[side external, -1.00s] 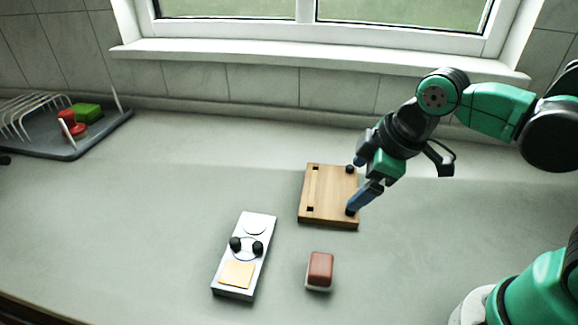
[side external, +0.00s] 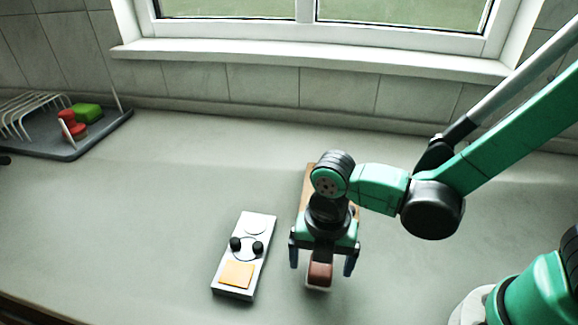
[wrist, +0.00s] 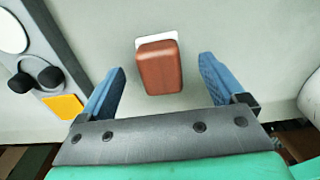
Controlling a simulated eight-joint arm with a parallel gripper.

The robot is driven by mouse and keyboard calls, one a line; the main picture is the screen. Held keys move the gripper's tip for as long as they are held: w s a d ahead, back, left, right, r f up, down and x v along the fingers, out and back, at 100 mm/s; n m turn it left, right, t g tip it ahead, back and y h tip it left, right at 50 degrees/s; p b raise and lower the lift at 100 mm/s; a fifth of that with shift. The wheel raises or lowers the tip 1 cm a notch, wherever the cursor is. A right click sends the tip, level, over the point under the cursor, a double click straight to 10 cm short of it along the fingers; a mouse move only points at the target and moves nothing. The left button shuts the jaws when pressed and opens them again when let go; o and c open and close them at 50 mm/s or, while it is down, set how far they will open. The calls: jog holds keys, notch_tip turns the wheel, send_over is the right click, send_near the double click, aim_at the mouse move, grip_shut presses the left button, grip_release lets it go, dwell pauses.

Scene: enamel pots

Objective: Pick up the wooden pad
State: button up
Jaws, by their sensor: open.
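The wooden pad (side external: 319,276) is a small reddish-brown block with a pale underside, resting on the grey counter. In the wrist view the pad (wrist: 160,66) sits between the two blue fingers, with a gap on each side. My gripper (side external: 321,264) is open and points down over the pad in the side view. Its fingers (wrist: 161,70) straddle the pad without visibly touching it. The top of the pad is partly hidden by my gripper in the side view.
A white panel (side external: 229,284) with black knobs and an orange square lies left of the pad. A wooden board (side external: 310,180) behind is mostly hidden by my arm. A dark tray (side external: 112,124) with a wire rack and red and green items stands far left. The counter's front is clear.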

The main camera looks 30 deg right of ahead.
jog(key=shift+f, duration=0.75)
grip_shut()
jog(key=shift+r, duration=0.15)
notch_tip(320, 180, up, 20)
dwell(0.5)
jog(key=c, duration=0.8)
grip_release()
jog(key=shift+c, duration=0.2)
jog(key=c, duration=0.4)
